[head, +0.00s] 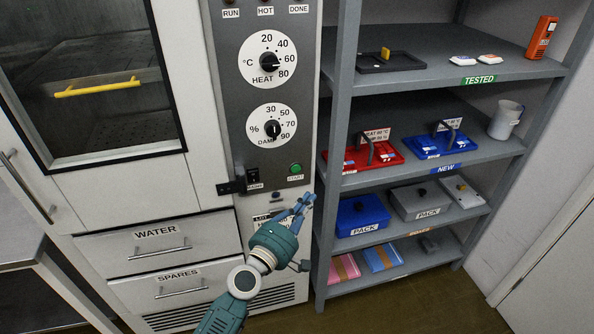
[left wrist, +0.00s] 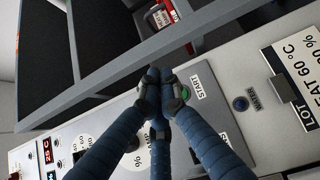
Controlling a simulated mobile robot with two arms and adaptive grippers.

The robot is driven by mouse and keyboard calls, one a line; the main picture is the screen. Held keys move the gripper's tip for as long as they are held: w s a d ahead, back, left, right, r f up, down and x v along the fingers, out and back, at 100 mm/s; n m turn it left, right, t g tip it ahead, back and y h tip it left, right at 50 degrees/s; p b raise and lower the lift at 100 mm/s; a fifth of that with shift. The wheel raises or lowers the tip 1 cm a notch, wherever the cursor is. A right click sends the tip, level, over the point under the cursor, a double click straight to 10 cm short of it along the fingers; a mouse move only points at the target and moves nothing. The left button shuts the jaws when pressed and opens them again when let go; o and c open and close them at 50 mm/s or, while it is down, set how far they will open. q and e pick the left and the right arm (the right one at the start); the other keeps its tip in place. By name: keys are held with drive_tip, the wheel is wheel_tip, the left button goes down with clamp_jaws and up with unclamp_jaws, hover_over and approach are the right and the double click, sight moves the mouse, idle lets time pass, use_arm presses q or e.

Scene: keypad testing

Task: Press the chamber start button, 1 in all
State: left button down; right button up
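The green start button (head: 295,168) sits on the chamber's grey control panel (head: 229,88), above a START label. My left gripper (head: 304,203) is in front of the panel, below the button in the head view, with its blue fingers drawn together and nothing seen between them. In the left wrist view the gripper's fingertips (left wrist: 160,88) meet beside the START label, and the green button (left wrist: 185,92) shows at the edge of one fingertip, partly hidden. I cannot tell whether the finger touches it. My right gripper is not in view.
A black switch (head: 252,172) and latch (head: 232,187) lie left of the button. HEAT (head: 268,62) and DAMP (head: 271,129) dials are above. The chamber door with yellow handle (head: 97,87) is shut. A grey shelf post (head: 337,110) stands close on the right.

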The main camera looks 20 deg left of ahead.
sight(296, 169)
use_arm(q)
drive_tip(key=shift+w+a+b, duration=0.35)
drive_tip(key=shift+w+a, duration=0.45)
drive_tip(key=shift+w, duration=0.45)
drive_tip(key=shift+w+a+b, duration=0.35)
drive_tip(key=shift+w+a, duration=0.5)
drive_tip(key=shift+w, duration=0.35)
drive_tip(key=shift+w+a+b, duration=0.35)
drive_tip(key=shift+w+a, duration=0.45)
drive_tip(key=shift+w, duration=0.45)
drive_tip(key=shift+w+a, duration=0.1)
drive_tip(key=shift+w+a, duration=0.15)
drive_tip(key=shift+w, duration=0.1)
drive_tip(key=shift+w+a+b, duration=0.2)
drive_tip(key=shift+w+b, duration=0.05)
drive_tip(key=shift+b, duration=0.15)
drive_tip(key=shift+s+d, duration=0.45)
drive_tip(key=shift+s, duration=0.2)
